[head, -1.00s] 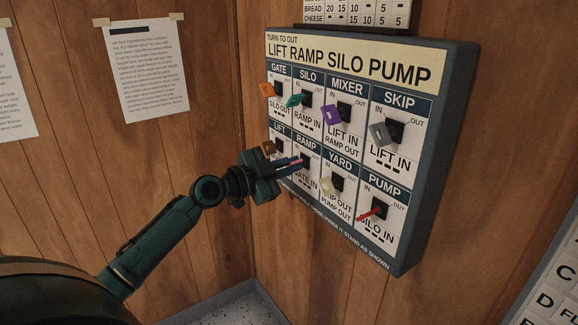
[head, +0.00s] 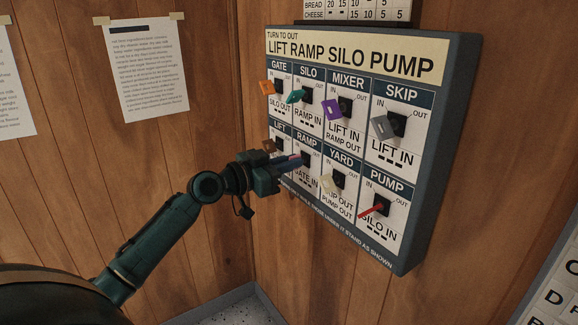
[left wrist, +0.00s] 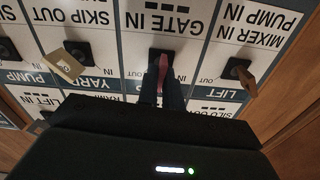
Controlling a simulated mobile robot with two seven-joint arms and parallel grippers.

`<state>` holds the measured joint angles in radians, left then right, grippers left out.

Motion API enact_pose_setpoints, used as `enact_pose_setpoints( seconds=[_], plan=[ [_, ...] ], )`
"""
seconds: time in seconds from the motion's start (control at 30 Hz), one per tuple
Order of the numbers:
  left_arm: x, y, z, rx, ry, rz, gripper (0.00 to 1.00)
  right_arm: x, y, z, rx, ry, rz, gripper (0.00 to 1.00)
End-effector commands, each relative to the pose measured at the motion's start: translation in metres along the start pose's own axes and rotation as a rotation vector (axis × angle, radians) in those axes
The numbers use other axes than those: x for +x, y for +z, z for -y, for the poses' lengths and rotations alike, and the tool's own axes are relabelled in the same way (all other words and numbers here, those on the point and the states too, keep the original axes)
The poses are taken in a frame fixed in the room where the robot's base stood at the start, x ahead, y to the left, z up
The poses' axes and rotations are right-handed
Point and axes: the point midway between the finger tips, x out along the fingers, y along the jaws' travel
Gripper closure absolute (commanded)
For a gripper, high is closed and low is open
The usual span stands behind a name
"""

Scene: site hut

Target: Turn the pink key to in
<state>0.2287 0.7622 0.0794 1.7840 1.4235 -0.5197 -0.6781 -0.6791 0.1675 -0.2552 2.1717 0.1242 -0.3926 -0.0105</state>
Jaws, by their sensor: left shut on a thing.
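The pink key (left wrist: 162,72) sits in the lock under the RAMP label on the key panel (head: 440,130). In the left wrist view, which shows the panel upside down, its handle is between my two fingers. My left gripper (head: 294,160) is shut on it, and the fingers hide most of the key in the head view. OUT shows beside this lock in the left wrist view; the IN mark is hidden. I cannot tell the key's exact angle. My right gripper is not in view.
Close by are the brown LIFT key (head: 268,146), teal SILO key (head: 295,97), purple MIXER key (head: 333,109) and cream YARD key (head: 328,183). The red PUMP key (head: 371,211) sits lower right. A taped paper (head: 147,70) hangs on the wood wall.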

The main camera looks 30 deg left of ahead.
Motion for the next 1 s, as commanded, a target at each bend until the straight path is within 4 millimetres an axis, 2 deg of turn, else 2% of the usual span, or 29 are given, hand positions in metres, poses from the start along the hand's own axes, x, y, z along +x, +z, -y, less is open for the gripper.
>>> enact_pose_setpoints(
  seconds=[0.6,1.0],
  plan=[
    [0.0001,-0.0004,0.0026,-0.571,0.0,0.0,1.0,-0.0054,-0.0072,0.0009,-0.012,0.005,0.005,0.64],
    [0.0,0.0009,0.0034,-0.789,0.0,0.0,1.0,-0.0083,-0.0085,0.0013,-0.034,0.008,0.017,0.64]
  ],
)
